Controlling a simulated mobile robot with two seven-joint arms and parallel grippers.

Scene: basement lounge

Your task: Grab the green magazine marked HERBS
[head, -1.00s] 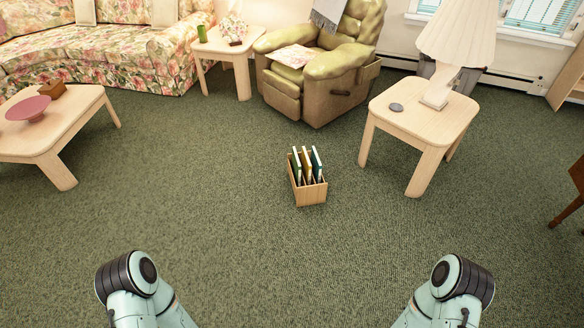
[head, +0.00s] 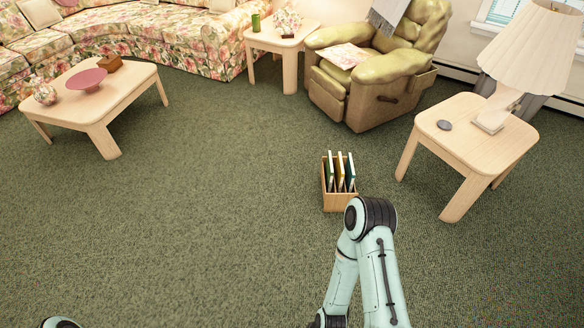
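A small wooden magazine rack (head: 338,203) stands on the carpet just right of the middle. Three thin magazines stand upright in it: a green-edged one (head: 330,172) at left, a yellow one (head: 340,172) in the middle and a dark teal one (head: 350,172) at right. The HERBS lettering is too small to read. My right arm's elbow is in front of the rack's lower right corner in the picture. Neither gripper shows; only a sliver of my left arm is at the bottom left edge.
A side table (head: 462,140) with a lamp (head: 530,55) and a dark disc (head: 444,125) stands right of the rack. A green recliner (head: 375,95) is behind it. A coffee table (head: 125,95) with a pink bowl (head: 88,79) is at left. Open carpet lies between.

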